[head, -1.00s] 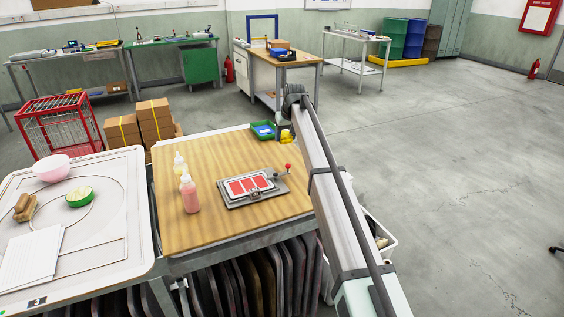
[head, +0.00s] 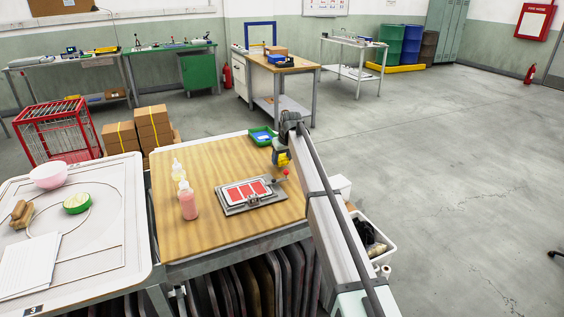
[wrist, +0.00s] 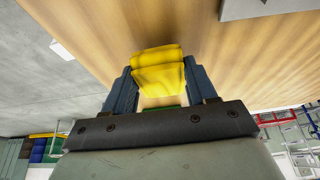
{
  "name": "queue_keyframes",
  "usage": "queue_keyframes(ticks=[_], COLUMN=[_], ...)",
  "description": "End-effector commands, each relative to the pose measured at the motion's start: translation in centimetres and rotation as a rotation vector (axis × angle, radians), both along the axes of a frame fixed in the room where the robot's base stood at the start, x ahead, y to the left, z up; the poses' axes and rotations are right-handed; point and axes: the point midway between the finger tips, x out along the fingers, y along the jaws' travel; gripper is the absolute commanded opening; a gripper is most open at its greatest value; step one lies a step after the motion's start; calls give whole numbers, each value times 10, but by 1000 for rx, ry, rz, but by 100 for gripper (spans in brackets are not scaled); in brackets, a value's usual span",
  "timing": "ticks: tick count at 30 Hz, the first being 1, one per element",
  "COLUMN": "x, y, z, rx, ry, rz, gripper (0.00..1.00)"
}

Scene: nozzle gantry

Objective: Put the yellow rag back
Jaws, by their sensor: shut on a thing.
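The yellow rag (wrist: 158,72) is folded and held between the two fingers of my gripper (wrist: 158,80) in the wrist view. In the head view the rag (head: 283,159) shows as a small yellow patch below my gripper (head: 282,155), over the right side of the wooden table (head: 210,230). Whether the rag touches the tabletop cannot be told. A green tray (head: 262,136) with a blue thing in it sits at the table's far edge, just left of my wrist.
A grey fixture (head: 250,195) with red panels and a red-knobbed lever stands close in front of my gripper. Several bottles (head: 189,201) stand left of it. A white bin (head: 382,252) holding things is right of the table. The wooden top's near left is clear.

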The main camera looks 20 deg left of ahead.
Motion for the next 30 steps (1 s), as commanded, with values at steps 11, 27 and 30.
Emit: queue_keyframes(ticks=[11,27,30], x=[0,0,0], y=[0,0,0], z=[-17,-20,-20], rx=[1,0,0], ry=[-1,0,0], rz=[0,0,0], gripper=[28,82,82])
